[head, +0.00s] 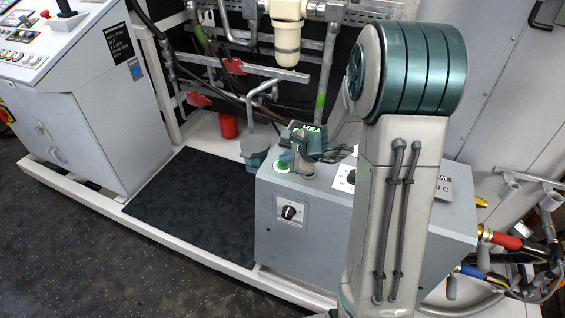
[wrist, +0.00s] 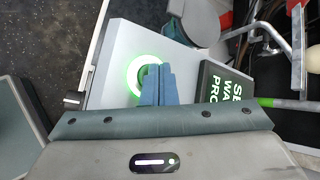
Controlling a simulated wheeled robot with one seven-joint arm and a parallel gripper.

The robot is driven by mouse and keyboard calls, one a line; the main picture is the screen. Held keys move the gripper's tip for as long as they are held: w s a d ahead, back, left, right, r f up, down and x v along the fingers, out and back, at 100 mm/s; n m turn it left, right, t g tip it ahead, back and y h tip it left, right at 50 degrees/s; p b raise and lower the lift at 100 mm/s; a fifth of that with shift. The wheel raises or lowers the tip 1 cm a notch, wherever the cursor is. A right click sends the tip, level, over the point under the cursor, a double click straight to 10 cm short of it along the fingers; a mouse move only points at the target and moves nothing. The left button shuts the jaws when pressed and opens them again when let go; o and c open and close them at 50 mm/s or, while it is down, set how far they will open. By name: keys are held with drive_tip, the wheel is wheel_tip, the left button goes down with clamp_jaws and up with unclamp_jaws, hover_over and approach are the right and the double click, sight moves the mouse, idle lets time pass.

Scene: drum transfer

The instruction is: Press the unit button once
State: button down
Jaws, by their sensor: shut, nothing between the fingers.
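The unit button (wrist: 132,72) is a round button with a glowing green ring on top of the grey unit box (wrist: 115,45). In the head view, the button (head: 281,168) shows as a green glow at the box's left top edge. My gripper (wrist: 158,70) is shut and empty, its blue fingers pointing at the button. The fingertips cover part of the ring and the button's middle; I cannot tell whether they touch it. In the head view, my gripper (head: 288,155) is at the button, and my arm hides much of the box top.
A black rotary knob (head: 290,212) is on the box front. A control cabinet (head: 95,110) stands at the left. Pipes and a white filter (head: 288,35) are behind. Red and blue hose fittings (head: 505,240) are at the right.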

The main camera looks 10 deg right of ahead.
sight(286, 165)
drive_tip(key=shift+r, duration=0.25)
wheel_tip(286, 165, up, 6)
drive_tip(key=p, duration=0.4)
drive_tip(key=shift+p, duration=0.4)
idle(0.5)
